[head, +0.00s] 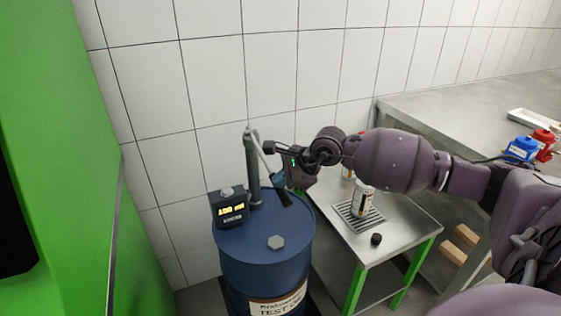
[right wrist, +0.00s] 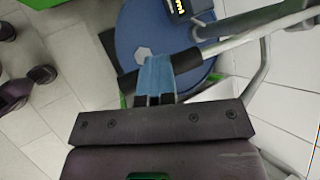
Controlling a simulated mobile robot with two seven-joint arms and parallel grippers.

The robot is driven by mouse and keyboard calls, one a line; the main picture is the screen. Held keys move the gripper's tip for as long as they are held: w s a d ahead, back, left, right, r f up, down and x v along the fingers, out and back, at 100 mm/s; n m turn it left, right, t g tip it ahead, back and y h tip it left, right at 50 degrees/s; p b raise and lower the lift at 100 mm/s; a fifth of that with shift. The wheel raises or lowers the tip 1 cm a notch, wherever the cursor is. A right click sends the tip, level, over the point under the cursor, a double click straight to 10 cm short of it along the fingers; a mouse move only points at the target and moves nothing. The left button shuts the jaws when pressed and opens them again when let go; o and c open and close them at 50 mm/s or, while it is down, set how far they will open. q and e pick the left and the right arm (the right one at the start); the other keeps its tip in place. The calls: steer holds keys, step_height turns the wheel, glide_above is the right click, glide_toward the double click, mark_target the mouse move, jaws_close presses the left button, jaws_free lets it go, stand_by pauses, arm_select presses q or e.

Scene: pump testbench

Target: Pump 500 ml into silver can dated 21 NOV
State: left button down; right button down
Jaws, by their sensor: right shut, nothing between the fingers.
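A blue drum (head: 262,255) carries a grey upright hand pump (head: 252,165) and a display box (head: 229,207) with small yellow digits, seemingly 100 ml. The pump's lever slopes down to a black grip (head: 284,197). My right gripper (head: 278,181) is at this grip; in the right wrist view its blue fingertips (right wrist: 157,75) are shut and overlap the black grip (right wrist: 188,61), with nothing between them. Whether they touch it I cannot tell. My left gripper is not in view.
The small steel table (head: 405,225) has green legs, and a black cap (head: 376,239) lies on it. Another can (head: 348,171) stands behind, partly hidden by my right arm. A steel bench with blue (head: 522,149) and red (head: 544,140) containers is at right. A green panel (head: 60,130) stands at left.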

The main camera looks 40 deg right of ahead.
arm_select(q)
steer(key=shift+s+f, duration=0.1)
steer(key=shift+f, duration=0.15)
arm_select(e)
steer(key=shift+s+f, duration=0.1)
steer(key=shift+f, duration=0.5)
steer(key=shift+r, duration=0.15)
stand_by(0.6)
